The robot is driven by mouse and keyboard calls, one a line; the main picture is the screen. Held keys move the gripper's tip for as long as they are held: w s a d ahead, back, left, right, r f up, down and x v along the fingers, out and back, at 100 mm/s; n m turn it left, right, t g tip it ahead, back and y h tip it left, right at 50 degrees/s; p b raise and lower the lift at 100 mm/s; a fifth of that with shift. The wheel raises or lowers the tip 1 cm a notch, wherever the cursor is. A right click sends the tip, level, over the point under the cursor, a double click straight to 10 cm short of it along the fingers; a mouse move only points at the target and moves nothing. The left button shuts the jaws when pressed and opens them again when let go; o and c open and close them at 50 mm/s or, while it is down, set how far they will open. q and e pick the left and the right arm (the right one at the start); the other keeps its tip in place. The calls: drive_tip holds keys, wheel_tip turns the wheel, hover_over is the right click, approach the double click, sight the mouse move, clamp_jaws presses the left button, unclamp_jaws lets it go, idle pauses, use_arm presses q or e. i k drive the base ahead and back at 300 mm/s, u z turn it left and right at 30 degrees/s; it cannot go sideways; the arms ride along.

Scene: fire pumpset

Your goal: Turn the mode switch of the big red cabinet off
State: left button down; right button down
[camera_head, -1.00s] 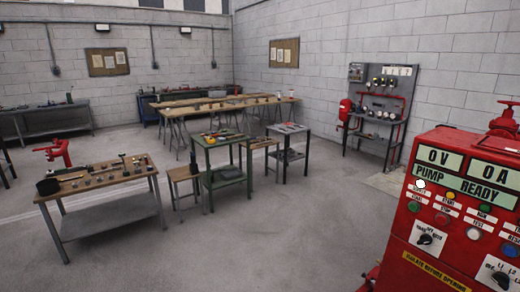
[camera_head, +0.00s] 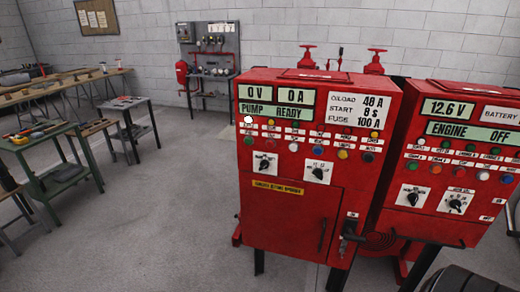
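Two red cabinets stand side by side in the head view. The left, taller one (camera_head: 286,214) has displays reading "0 V", "0 A" and "PUMP READY". Below its rows of coloured buttons sit two black rotary knobs on white plates, a left knob (camera_head: 264,163) and a right knob (camera_head: 318,172). Their labels are too small to read surely. A dark handle (camera_head: 349,230) sits at its lower right. The right cabinet (camera_head: 440,221) shows "12.6 V" and "ENGINE OFF" and has two knobs (camera_head: 412,197) (camera_head: 456,204). Neither of my grippers is in view.
Workbenches with tools, including a green one (camera_head: 48,176) and a grey one (camera_head: 128,106), stand at the left. A gauge panel stand (camera_head: 208,70) is by the back wall. Open concrete floor (camera_head: 165,225) lies left of the cabinets. Red valve wheels rise behind them.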

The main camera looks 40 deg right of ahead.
sight(264, 164)
drive_tip(key=z, duration=1.45)
